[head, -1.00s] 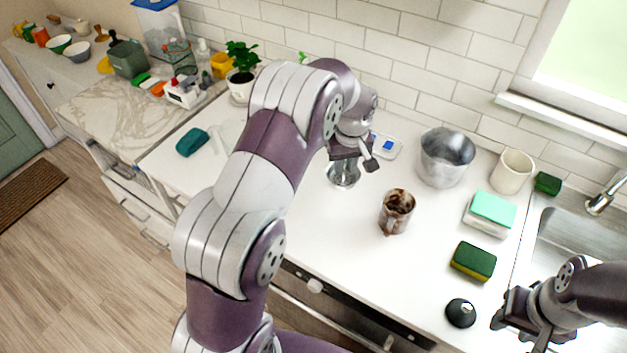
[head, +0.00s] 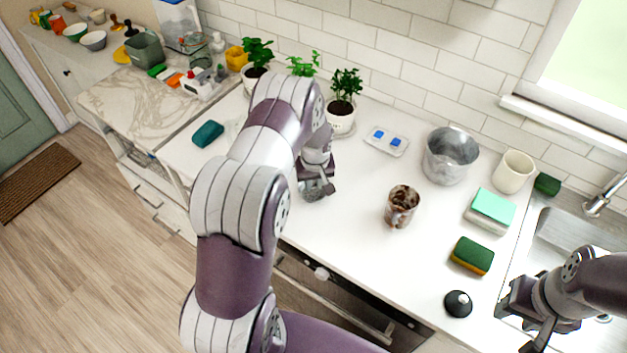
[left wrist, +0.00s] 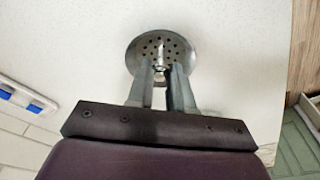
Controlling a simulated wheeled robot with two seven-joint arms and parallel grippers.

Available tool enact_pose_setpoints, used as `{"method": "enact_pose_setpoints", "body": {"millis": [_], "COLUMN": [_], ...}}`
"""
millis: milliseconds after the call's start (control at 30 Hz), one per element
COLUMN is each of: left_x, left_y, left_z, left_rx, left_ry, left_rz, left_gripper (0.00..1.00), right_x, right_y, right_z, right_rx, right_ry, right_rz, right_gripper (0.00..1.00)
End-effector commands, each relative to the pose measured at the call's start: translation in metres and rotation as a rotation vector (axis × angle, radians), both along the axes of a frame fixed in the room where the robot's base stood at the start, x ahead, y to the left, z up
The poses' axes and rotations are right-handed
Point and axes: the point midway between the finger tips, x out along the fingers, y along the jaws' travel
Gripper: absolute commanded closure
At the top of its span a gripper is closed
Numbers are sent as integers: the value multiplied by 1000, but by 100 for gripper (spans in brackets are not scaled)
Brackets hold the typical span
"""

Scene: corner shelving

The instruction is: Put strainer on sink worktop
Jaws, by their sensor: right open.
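The strainer (left wrist: 161,50) is a round metal disc with small holes and a knob at its centre. In the left wrist view, the fingers of my left gripper (left wrist: 166,78) are closed about its knob. In the head view, the strainer (head: 312,190) shows below my left gripper (head: 318,184), partly hidden by it, over the front part of the white worktop (head: 350,235). I cannot tell whether it touches the surface. My right gripper (head: 520,318) is open and empty beside the sink (head: 580,240) at the lower right.
A stained mug (head: 402,206), metal pot (head: 450,156), cream cup (head: 513,171), sponges (head: 472,256) and a black-knobbed item (head: 458,304) stand on the right part of the worktop. Potted plants (head: 342,100) line the wall. The worktop's middle front is clear.

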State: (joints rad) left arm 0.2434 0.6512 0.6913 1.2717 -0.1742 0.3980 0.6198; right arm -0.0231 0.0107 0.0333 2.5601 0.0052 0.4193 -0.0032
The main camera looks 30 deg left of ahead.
Motion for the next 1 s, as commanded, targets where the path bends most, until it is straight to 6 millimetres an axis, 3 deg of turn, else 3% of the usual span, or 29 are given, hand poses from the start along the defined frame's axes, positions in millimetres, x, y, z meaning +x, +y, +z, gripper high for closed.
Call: {"method": "enact_pose_setpoints", "body": {"millis": [33, 67, 100, 467, 567, 800, 1000], "left_x": [0, 0, 0, 0, -1, -9, -14], "left_y": [0, 0, 0, 0, -2, -8, -12], "left_z": [-1, 0, 0, 6, 23, 84, 116], "left_rx": [0, 0, 0, 1, 2, 2, 0], "left_ry": [0, 0, 0, -2, -5, -5, -2], "left_rz": [0, 0, 0, 0, 1, 1, -4], "left_gripper": [66, 56, 54, 54, 54, 54, 54], "right_x": [0, 0, 0, 0, 0, 0, 0], "right_y": [0, 0, 0, 0, 0, 0, 0], "right_z": [-1, 0, 0, -1, -9, -29, -34], "right_rx": [0, 0, 0, 0, 0, 0, 0], "right_ry": [0, 0, 0, 0, 0, 0, 0], "right_rz": [0, 0, 0, 0, 0, 0, 0], "right_gripper": [57, 57, 57, 57, 57, 57, 57]}}
